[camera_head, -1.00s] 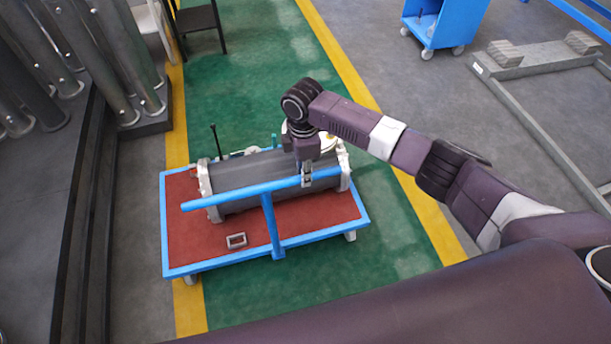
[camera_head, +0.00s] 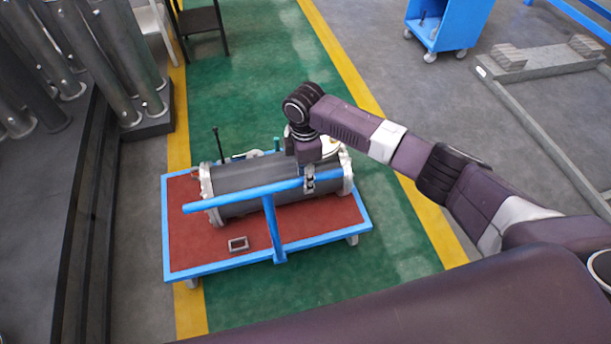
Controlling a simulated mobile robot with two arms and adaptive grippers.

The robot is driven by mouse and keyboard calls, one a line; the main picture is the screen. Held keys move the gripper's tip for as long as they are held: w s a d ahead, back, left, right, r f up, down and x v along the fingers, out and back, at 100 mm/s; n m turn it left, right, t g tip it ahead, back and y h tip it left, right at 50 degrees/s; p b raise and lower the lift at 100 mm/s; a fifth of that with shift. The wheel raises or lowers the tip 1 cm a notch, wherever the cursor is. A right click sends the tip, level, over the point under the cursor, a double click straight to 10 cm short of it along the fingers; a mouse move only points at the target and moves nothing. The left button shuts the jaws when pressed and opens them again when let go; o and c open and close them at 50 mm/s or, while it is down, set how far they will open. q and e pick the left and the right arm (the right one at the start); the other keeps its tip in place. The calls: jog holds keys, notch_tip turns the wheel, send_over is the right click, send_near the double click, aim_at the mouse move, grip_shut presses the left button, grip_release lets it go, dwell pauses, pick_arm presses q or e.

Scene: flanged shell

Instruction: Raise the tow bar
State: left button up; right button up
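The tow bar (camera_head: 235,197) is a blue T-shaped handle on the front of a low cart. Its post rises from the cart's front edge and its crossbar stands in front of the dark cylinder. My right gripper (camera_head: 309,182) points down at the right part of the crossbar. Its fingers overlap the bar in the picture; whether they are closed on it is too small to tell. My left gripper is not in view.
The cart (camera_head: 215,268) has a blue frame and a red deck. It carries the dark flanged shell (camera_head: 245,178) and a small metal bracket (camera_head: 238,244). Dark pipes (camera_head: 120,60) stand at the left. A blue trolley (camera_head: 450,30) stands at the back right. Green floor around the cart is clear.

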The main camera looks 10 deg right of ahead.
notch_tip(320, 180, up, 12)
jog(key=shift+w, duration=0.2)
dwell(0.4)
